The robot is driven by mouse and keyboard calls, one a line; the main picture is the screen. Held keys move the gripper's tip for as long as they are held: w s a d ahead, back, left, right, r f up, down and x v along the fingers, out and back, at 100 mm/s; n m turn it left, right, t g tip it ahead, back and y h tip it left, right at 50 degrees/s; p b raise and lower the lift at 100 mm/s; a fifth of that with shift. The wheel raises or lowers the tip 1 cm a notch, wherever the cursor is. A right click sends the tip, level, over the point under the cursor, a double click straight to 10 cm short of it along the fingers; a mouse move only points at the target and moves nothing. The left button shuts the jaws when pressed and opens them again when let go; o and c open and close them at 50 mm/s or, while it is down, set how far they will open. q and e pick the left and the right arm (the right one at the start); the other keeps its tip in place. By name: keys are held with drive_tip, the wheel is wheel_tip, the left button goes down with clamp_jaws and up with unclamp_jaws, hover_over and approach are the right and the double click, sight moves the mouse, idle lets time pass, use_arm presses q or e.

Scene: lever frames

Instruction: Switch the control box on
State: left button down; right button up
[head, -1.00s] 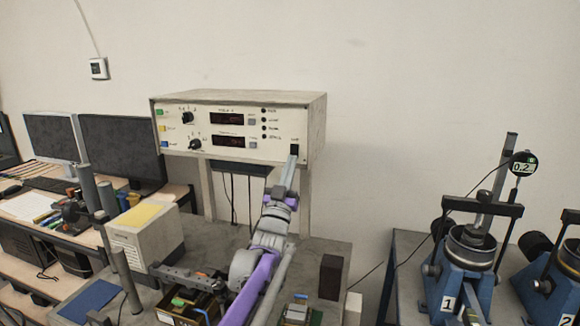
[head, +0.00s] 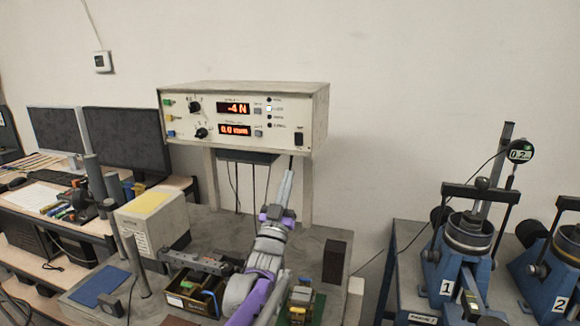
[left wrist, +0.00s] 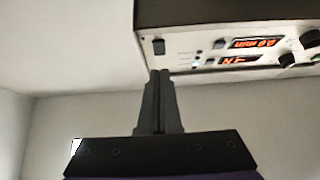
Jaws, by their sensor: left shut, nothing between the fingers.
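The control box (head: 225,146) is a pale box on posts above the bench, and its front faces me. Its two displays (head: 234,108) glow orange and read "-4 N" and "0.0" with a unit. A small indicator (head: 269,108) beside them is lit. The black power switch (head: 299,139) is at the lower right of the panel. It also shows in the left wrist view (left wrist: 159,47). My left gripper (head: 291,160) is shut and empty, its tips just below the switch and apart from it. The fingers (left wrist: 160,75) are together in the left wrist view. My right gripper is not in view.
A grey bench (head: 205,222) under the box carries a box with a yellow top (head: 150,205), a dark block (head: 334,261) and small parts. Blue test devices (head: 461,270) stand at the right. Monitors (head: 125,138) stand at the left.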

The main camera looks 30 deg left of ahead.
use_arm(q)
drive_tip(key=f, duration=0.1)
drive_tip(key=s+f, duration=0.2)
drive_tip(key=shift+d+f+b, duration=0.25)
drive_tip(key=shift+d+b, duration=0.05)
drive_tip(key=shift+b, duration=0.05)
idle(0.3)
